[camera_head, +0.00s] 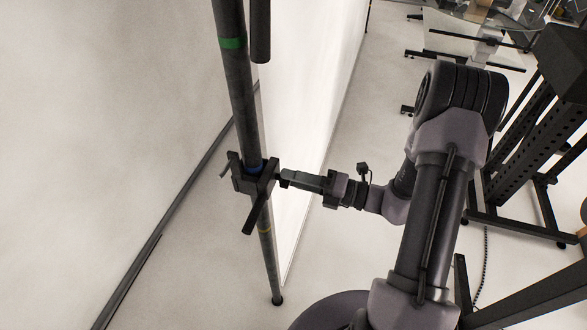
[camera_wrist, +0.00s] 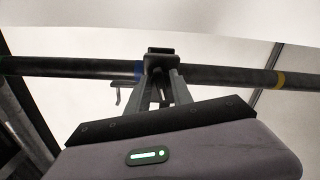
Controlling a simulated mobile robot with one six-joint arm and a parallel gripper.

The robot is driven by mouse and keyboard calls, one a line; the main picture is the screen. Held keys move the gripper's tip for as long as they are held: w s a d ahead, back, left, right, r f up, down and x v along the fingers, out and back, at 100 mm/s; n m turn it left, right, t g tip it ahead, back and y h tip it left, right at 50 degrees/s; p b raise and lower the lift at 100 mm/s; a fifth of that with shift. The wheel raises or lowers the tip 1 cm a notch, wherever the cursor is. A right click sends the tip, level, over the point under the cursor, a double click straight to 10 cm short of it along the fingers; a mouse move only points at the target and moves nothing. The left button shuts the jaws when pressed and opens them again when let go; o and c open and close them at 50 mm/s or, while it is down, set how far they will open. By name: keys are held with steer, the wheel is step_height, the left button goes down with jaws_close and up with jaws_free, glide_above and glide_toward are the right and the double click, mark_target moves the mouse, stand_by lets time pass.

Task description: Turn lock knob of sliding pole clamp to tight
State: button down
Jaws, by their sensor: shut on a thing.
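The dark sliding pole clamp (camera_head: 246,184) sits around the upright grey pole (camera_head: 242,110), just below a blue band. A long dark bar slants down from the clamp in the head view. My gripper (camera_head: 284,178) reaches in from the right with its fingertips at the clamp's right side. In the wrist view the clamp (camera_wrist: 160,54) is straight ahead, and my gripper's two fingers (camera_wrist: 163,80) reach up to it. The gripper is shut on the clamp's lock knob, which is mostly hidden between the fingertips. I cannot tell the knob's turn angle.
The pole carries a green band (camera_head: 231,43) above and a yellow band (camera_head: 265,231) below. A white wall (camera_head: 110,130) stands to the left. A second dark pole end (camera_head: 261,30) hangs nearby. A dark perforated stand (camera_head: 505,140) is at right.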

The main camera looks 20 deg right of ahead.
steer(key=shift+m+p, duration=1.1)
steer(key=shift+m, duration=0.5)
steer(key=c, duration=1.5)
jaws_free()
steer(key=shift+o, duration=0.2)
steer(key=v, duration=1.7)
steer(key=shift+s+d+b, duration=0.15)
steer(key=shift+b, duration=0.25)
